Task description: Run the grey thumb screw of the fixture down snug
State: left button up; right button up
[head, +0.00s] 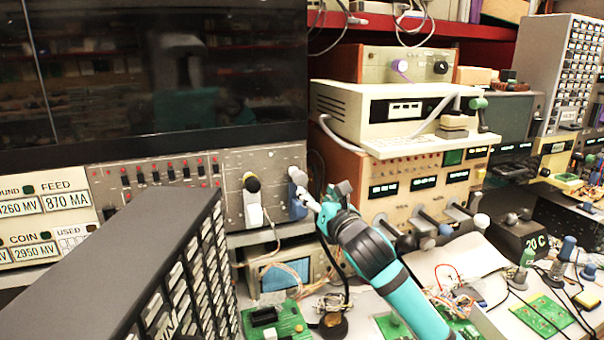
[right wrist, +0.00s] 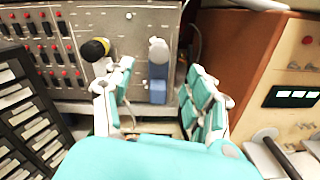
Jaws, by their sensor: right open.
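A fixture with a blue body (right wrist: 158,88) and a rounded grey thumb screw (right wrist: 158,51) is mounted on the grey panel. In the head view the grey thumb screw (head: 297,175) shows above the blue body (head: 297,208), partly beside my fingers. My right gripper (right wrist: 160,72) is open, with its teal fingers apart on either side of the fixture in the right wrist view. I see nothing between the fingers, and cannot tell how far the screw is from them. In the head view my right gripper (head: 322,197) is just right of the fixture. My left gripper is out of view.
A black-and-yellow knob (head: 251,184) over a white body stands left of the fixture, close to my left-hand finger in the wrist view. A dark drawer cabinet (head: 130,255) fills the left foreground. A wooden instrument box (head: 345,175) stands to the right.

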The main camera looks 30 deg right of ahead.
aim_at(302, 180)
jog(key=p+x, duration=0.3)
jog(key=x, duration=0.6)
jog(key=shift+w, duration=0.2)
jog(key=shift+w+f, duration=0.1)
jog(key=shift+w, duration=0.3)
jog(key=shift+s, duration=0.1)
jog(key=c, duration=1.1)
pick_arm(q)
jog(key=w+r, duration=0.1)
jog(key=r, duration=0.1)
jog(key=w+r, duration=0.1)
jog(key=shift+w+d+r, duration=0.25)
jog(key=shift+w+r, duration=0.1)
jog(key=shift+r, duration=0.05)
pick_arm(e)
grip_shut()
